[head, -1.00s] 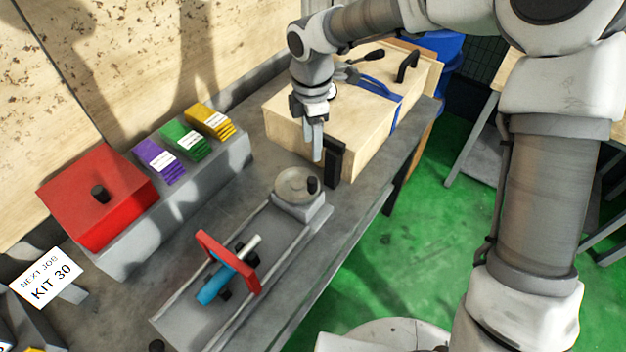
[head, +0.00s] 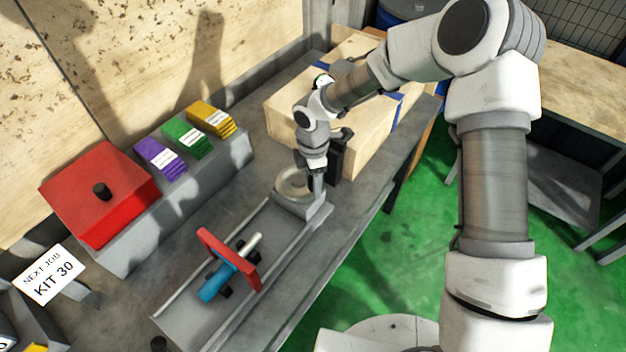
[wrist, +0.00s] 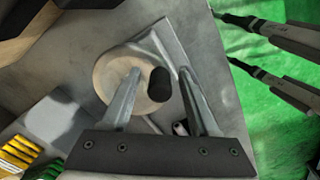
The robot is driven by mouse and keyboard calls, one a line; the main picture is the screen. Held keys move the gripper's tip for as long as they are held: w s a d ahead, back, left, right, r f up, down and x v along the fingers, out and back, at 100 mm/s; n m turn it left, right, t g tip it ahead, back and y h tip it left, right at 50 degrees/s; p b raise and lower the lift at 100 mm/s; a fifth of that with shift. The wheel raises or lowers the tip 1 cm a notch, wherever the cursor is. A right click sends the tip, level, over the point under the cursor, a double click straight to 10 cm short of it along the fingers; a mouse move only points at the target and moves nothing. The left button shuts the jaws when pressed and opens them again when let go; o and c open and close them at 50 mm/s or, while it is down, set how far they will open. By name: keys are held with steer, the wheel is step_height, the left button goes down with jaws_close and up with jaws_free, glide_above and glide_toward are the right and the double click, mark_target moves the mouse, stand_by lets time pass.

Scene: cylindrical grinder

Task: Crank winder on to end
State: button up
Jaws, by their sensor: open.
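The winder is a pale round handwheel (head: 288,185) on a grey block at the far end of the grey slide (head: 305,208). Its black knob (wrist: 159,81) stands on the wheel's rim. My gripper (head: 316,190) is at the wheel, pointing down. In the wrist view my gripper (wrist: 160,74) is open, and the knob shows between its two fingers with room on both sides. I cannot tell whether the fingertips are level with the knob. In the head view the knob is largely hidden by the fingers. A red frame (head: 229,260) with a blue and silver cylinder (head: 228,268) stands along the slide.
A red box (head: 98,190) and purple, green and yellow card stacks (head: 210,118) sit on a grey ledge at left. Green floor lies right of the bench.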

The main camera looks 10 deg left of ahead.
steer(key=shift+c, duration=0.3)
jaws_close()
